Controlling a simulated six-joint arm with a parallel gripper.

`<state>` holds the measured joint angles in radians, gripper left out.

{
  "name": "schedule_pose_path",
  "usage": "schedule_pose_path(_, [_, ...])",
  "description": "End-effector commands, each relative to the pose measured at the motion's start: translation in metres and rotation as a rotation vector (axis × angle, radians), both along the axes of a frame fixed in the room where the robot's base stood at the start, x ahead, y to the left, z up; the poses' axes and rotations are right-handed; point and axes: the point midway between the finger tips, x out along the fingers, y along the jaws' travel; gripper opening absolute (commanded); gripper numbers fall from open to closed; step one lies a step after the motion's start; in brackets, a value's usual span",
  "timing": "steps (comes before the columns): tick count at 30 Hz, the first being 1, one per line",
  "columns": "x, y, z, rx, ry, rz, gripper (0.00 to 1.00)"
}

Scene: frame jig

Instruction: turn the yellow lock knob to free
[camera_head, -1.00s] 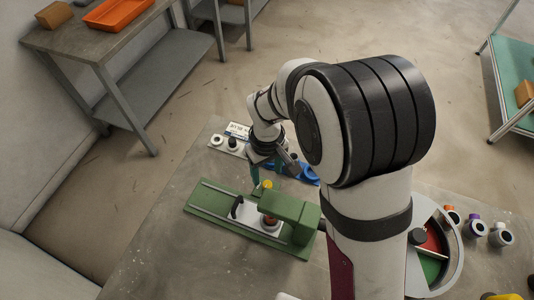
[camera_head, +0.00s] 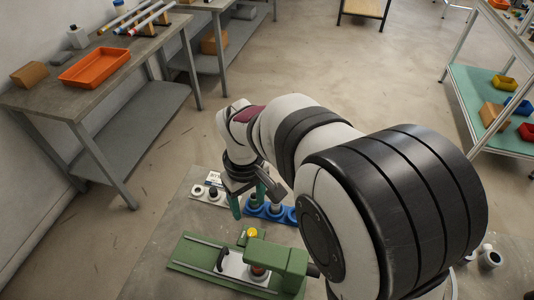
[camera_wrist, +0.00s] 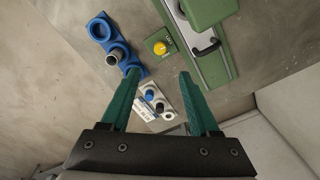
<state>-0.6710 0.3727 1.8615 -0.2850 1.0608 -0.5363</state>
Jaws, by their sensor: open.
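The yellow lock knob (camera_wrist: 160,47) sits on a small green block beside the green frame jig (camera_wrist: 213,62) in the wrist view. In the head view the knob (camera_head: 252,232) shows at the far edge of the jig (camera_head: 190,268). My gripper (camera_wrist: 158,74) has its two green fingers spread wide with nothing between them. In the head view my gripper (camera_head: 249,202) hangs above the table, just beyond the knob and apart from it. The way the knob is turned is too small to read.
A blue holder (camera_wrist: 99,30) with round sockets, one holding a dark cylinder, stands beside the knob block. A white plate (camera_wrist: 145,108) with round parts lies near it. Bare table lies around them. A side bench holds an orange tray (camera_head: 95,68).

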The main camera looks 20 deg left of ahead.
Motion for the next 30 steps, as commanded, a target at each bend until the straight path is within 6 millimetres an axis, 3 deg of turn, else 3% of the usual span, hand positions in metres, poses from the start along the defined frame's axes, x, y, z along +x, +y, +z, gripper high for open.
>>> schedule_pose_path(6, [-0.001,-0.001,-0.068,-0.004,0.006,0.0,0.62])
schedule_pose_path(13, [-0.001,0.0,-0.117,-0.002,0.003,0.0,0.62])
schedule_pose_path(18, [0.0,0.0,-0.13,0.001,0.001,-0.001,0.62])
schedule_pose_path(26, [0.0,0.0,-0.131,0.001,-0.001,-0.001,0.62])
schedule_pose_path(30, [0.0,0.0,-0.13,0.001,-0.001,-0.001,0.37])
